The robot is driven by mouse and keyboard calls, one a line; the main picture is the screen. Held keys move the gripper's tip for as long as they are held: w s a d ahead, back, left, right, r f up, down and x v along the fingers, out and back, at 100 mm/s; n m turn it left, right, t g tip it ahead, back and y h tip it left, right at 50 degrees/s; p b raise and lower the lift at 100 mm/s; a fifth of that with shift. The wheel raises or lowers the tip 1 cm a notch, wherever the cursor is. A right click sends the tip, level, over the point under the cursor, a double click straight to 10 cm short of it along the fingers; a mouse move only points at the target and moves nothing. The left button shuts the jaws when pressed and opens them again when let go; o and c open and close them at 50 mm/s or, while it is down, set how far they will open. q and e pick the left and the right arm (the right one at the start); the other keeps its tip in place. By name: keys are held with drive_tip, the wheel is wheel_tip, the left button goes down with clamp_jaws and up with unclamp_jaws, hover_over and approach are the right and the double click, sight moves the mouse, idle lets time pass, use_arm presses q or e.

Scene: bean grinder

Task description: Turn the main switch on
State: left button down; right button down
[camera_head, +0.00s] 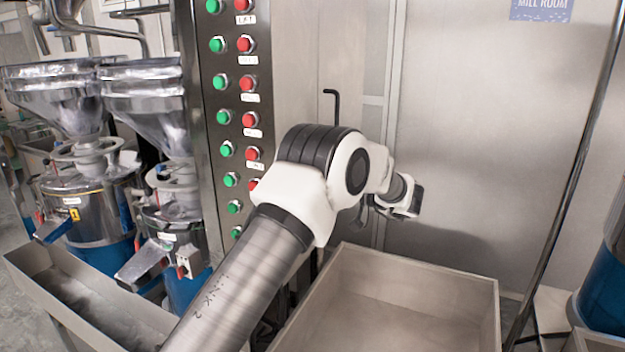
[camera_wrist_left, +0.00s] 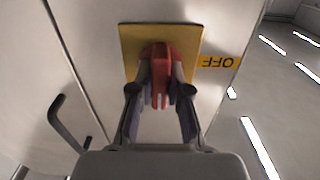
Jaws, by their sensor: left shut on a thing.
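The main switch is a red handle (camera_wrist_left: 157,52) on a yellow square plate (camera_wrist_left: 130,40) in the left wrist view. A yellow label reading OFF (camera_wrist_left: 219,62) is beside the plate, upside down in the picture. My left gripper (camera_wrist_left: 160,82) is shut on the red handle, one finger on each side of it. In the head view my left arm crosses the middle and hides the switch; the gripper's fingers cannot be made out there. My right gripper is in neither view.
A control panel (camera_head: 207,107) with rows of green and red buttons stands left of my arm. A black bent door handle (camera_head: 334,105) sticks out near it and also shows in the left wrist view (camera_wrist_left: 62,122). An open metal bin (camera_head: 415,272) is below; grinders (camera_head: 85,110) stand left.

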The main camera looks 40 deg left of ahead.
use_arm(q)
drive_tip(key=c, duration=1.1)
unclamp_jaws()
drive_tip(key=v, duration=1.2)
